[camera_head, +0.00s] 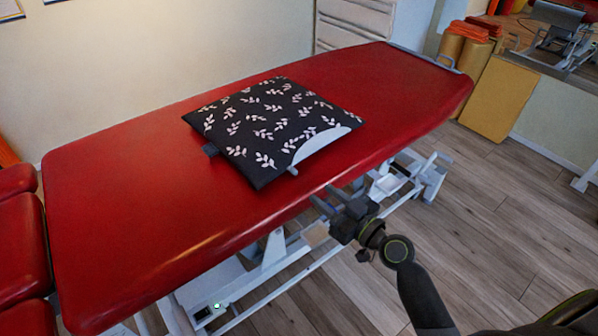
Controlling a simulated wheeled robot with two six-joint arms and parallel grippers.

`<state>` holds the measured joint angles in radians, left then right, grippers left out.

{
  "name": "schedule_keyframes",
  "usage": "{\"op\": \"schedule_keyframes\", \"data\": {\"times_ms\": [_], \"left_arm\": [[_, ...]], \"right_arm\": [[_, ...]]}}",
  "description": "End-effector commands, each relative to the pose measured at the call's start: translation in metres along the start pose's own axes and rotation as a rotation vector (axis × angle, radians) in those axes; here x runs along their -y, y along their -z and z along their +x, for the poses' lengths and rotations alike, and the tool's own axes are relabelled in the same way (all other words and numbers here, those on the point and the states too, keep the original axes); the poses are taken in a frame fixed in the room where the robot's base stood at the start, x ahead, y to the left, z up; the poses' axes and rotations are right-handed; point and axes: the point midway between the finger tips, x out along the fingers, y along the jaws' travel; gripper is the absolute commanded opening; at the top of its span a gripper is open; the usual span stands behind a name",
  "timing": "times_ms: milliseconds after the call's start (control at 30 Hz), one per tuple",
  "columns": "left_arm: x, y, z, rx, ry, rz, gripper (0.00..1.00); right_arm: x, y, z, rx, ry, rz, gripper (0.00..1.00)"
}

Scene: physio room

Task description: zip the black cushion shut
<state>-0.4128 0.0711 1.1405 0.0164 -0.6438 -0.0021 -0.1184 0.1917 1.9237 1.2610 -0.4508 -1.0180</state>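The black cushion (255,125) has a pale leaf pattern and lies flat on the red treatment table. Along its near right edge a pale grey-white crescent (318,144) shows, looking like the inside at an open zip. A small grey piece (292,171), perhaps the zip pull, sits at the near end of that edge. My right gripper (322,197) is at the table's near edge, below and right of the small grey piece, apart from the cushion. Its fingers look apart and empty. My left gripper is out of view.
The red table (130,210) is clear around the cushion, with its padded near edge close to my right gripper. Its metal frame (265,260) stands below. A white drawer unit (355,22) is behind; orange and tan rolls (465,45) stand at the back right.

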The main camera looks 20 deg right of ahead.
Motion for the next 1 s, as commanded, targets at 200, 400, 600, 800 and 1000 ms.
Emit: {"op": "schedule_keyframes", "data": {"times_ms": [200,400,600,800,1000], "left_arm": [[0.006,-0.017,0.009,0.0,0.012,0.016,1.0],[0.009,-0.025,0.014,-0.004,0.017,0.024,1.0],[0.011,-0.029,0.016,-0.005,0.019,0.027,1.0],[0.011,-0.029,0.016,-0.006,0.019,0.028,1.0],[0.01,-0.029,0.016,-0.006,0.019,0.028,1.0]], "right_arm": [[0.001,0.003,0.048,-0.002,0.001,0.004,0.35],[0.0,0.001,0.08,0.0,0.001,0.002,0.35],[0.0,0.0,0.094,0.0,0.0,0.001,0.35],[0.0,0.0,0.096,0.001,0.0,0.001,0.35],[0.0,0.0,0.096,0.001,0.0,0.001,0.24]]}}
